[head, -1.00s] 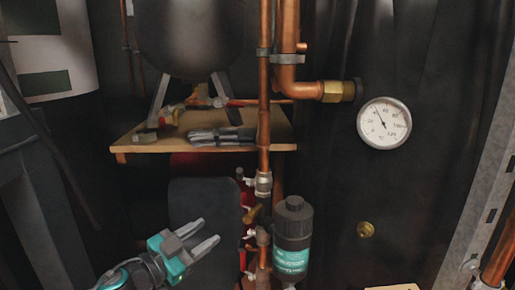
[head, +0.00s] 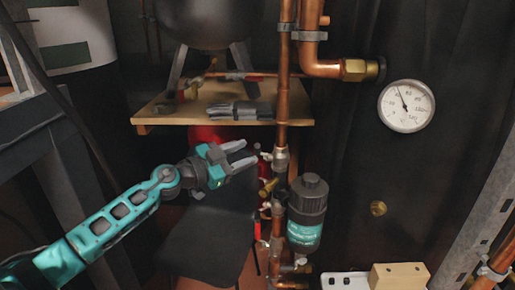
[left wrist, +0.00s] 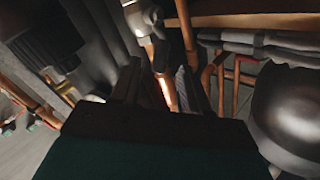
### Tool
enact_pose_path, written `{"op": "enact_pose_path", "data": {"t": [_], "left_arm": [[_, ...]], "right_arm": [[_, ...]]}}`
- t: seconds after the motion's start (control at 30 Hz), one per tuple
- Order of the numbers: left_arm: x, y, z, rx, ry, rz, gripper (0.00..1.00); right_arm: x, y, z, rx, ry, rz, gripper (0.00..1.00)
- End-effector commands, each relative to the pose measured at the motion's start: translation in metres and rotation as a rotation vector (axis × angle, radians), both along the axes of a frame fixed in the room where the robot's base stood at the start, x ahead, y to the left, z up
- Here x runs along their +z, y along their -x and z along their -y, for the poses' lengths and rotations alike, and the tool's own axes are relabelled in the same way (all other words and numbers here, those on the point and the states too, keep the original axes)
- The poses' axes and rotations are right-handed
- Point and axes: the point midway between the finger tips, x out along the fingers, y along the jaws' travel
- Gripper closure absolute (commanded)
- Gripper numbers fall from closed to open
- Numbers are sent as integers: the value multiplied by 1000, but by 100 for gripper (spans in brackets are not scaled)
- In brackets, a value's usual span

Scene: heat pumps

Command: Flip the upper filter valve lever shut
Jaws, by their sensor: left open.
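The filter (head: 307,215), a dark canister with a teal label, stands beside a vertical copper pipe (head: 282,100). On this pipe, at about the height of the filter's top, is a grey metal valve (head: 281,159). A small pale lever (head: 266,156) seems to stick out to its left; its exact angle is hard to tell. My left gripper (head: 255,154) is open and empty, just left of the lever, fingers pointing right. In the left wrist view a metal fitting (left wrist: 146,18) and copper pipe show beyond the dark fingers; contact cannot be told. My right gripper is out of view.
A wooden shelf (head: 160,119) with grey gloves (head: 238,110) lies above and behind my left gripper. A dial gauge (head: 406,106) and a brass fitting (head: 378,208) are on the dark wall at right. More pipe fittings sit below the valve.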

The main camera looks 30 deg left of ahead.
Motion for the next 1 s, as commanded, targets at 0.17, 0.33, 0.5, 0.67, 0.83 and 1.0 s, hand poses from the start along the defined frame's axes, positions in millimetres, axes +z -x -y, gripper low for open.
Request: {"op": "enact_pose_path", "data": {"t": [0.17, 0.33, 0.5, 0.67, 0.83, 1.0], "left_arm": [[1, -24, 12, -1, 2, 2, 55], [0, -40, 18, 0, 2, 2, 55], [0, -46, 21, 0, 1, 0, 55], [0, -46, 21, 0, 0, 0, 55], [0, -46, 21, 0, 0, 0, 61], [0, -46, 21, 0, 0, 0, 78]], "right_arm": [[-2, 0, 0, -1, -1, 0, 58], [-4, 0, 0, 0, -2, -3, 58], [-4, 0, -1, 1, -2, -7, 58], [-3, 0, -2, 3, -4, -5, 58], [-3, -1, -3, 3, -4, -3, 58], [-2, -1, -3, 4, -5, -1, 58]]}}
